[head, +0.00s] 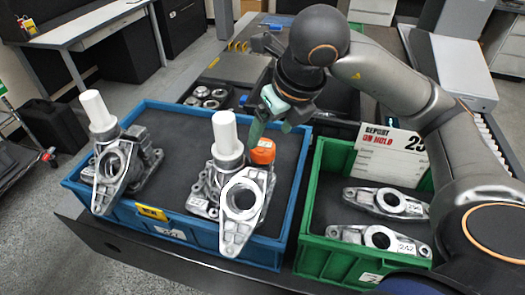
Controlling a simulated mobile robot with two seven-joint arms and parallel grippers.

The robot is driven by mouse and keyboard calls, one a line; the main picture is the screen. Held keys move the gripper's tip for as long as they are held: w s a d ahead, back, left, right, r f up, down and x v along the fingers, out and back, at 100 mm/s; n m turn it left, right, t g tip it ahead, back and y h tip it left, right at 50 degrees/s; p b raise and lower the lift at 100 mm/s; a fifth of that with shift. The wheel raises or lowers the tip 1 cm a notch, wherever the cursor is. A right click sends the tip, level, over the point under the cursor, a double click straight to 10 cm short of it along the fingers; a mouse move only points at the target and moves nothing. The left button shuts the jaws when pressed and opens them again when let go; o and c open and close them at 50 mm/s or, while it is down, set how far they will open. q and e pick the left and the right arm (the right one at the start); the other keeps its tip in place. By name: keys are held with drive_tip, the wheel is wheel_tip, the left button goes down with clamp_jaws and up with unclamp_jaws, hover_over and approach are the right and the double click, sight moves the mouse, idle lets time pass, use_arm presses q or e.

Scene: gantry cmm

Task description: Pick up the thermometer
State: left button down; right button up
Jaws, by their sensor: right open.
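A small orange item (262,152) with a pale label stands in the blue crate (289,205), behind the right-hand metal casting (243,207). It may be the thermometer, but I cannot tell for sure; its lower part is hidden by the casting. My right gripper (271,125) has teal fingers and reaches down from the upper right, just above and behind the orange item. It is open, with nothing seen between its fingers. Whether a finger touches the item is unclear. My left gripper is not in view.
Two castings with upright white cylinders (225,133) stand in the blue crate. A green crate (313,254) on the right holds two flat metal parts (387,202) and a sign reading "REPORT ON HOLD" (390,153). A dark tray with round metal parts (208,96) lies behind.

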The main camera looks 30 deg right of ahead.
sight(264, 148)
drive_tip(key=x, duration=0.6)
drive_tip(key=shift+d+f, duration=0.1)
drive_tip(key=shift+f, duration=0.15)
clamp_jaws()
idle(0.4)
drive_tip(key=shift+w+r, duration=0.1)
drive_tip(key=shift+r, duration=0.05)
